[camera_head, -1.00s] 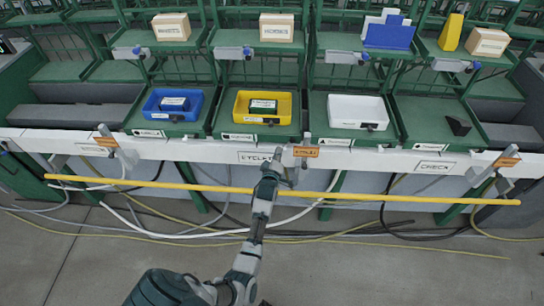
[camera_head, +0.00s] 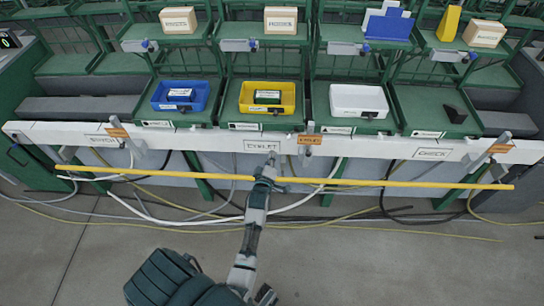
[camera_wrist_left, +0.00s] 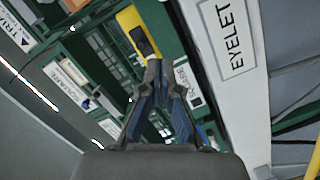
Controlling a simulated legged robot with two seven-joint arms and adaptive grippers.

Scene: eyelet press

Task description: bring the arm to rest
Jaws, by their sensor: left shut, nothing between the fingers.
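My left gripper (camera_head: 271,160) is shut and empty. In the head view it points up at the white rail (camera_head: 215,140), just below the EYELET label (camera_head: 262,146), and appears in front of the yellow bar (camera_head: 400,183). In the left wrist view the gripper fingers (camera_wrist_left: 157,80) come together at their tips, with nothing between them. The EYELET label (camera_wrist_left: 229,38) is to their right there. My right gripper is not in view.
A blue tray (camera_head: 205,103), a yellow tray (camera_head: 291,98) and a white tray (camera_head: 340,110) stand on the green bench behind the rail. A lever clamp (camera_head: 308,142) stands right of the gripper. Cables lie on the floor; the grey floor in front is mostly open.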

